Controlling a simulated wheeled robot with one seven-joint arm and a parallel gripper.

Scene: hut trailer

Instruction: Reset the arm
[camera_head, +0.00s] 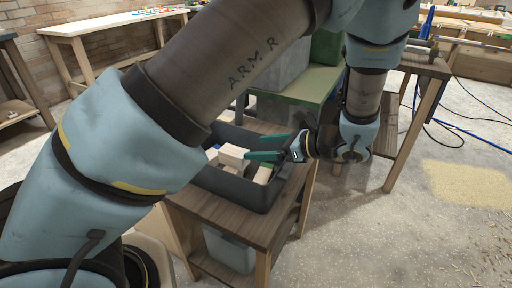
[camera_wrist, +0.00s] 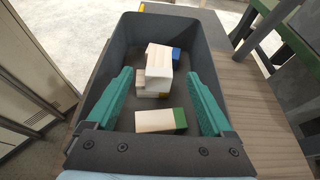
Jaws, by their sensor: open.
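My gripper (camera_head: 268,156) has green fingers and is open over the dark grey bin in the head view. In the wrist view my gripper (camera_wrist: 158,98) shows its two fingers spread wide apart, with nothing held between them. The dark bin (camera_head: 240,188) stands on a small wooden table. The bin (camera_wrist: 120,38) holds pale wooden blocks, with a white block (camera_wrist: 160,58) on top of others and a cream block with a green end (camera_wrist: 160,121) nearer the gripper. My arm reaches across the head view and hides part of the bin.
The small wooden table (camera_head: 222,216) has a clear translucent tub (camera_head: 230,250) on its lower shelf. A green-topped bench (camera_head: 312,84) with grey containers stands behind it. Long workbenches (camera_head: 105,24) line the back. Open floor (camera_head: 370,240) lies to the right, with cables (camera_head: 450,115) and shavings.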

